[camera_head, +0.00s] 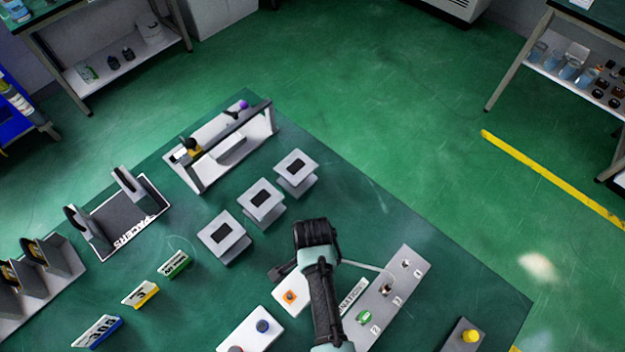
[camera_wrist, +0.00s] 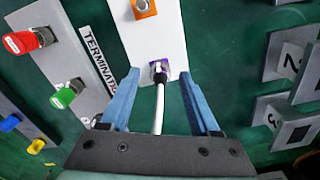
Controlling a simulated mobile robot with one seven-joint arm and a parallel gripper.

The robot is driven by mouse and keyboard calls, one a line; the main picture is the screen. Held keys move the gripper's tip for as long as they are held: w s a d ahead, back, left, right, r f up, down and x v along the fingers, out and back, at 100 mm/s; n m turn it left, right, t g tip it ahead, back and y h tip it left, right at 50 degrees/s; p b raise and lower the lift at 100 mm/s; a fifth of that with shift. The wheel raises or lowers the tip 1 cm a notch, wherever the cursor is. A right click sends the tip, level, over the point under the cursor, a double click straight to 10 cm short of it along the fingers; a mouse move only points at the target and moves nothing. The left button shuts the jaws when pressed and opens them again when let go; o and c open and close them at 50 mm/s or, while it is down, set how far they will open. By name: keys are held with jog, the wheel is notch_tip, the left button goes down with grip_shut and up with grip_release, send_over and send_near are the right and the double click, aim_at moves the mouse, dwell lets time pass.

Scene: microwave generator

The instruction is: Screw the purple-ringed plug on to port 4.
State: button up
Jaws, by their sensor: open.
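In the wrist view a dark plug (camera_wrist: 160,79) with a purple tint at its end stands at a metal port in a purple square (camera_wrist: 157,64) on the white panel (camera_wrist: 155,40). I cannot tell whether it is fully seated. Its white cable (camera_wrist: 159,112) runs back between my fingers. My gripper (camera_wrist: 159,77) is open, with one blue finger on each side of the plug, apparently not touching it. In the head view my gripper (camera_head: 308,268) is over the far end of the white panel (camera_head: 273,312) and hides the plug and purple port.
An orange-square port (camera_wrist: 143,8) lies beside the purple one. The grey terminator strip (camera_head: 413,270) stands close by, with a green cap (camera_wrist: 64,97) and a red cap (camera_wrist: 26,40). Grey stands (camera_head: 261,200) and a rack (camera_head: 268,120) with a purple-ended part (camera_head: 243,104) stand farther back.

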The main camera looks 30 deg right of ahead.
grip_shut()
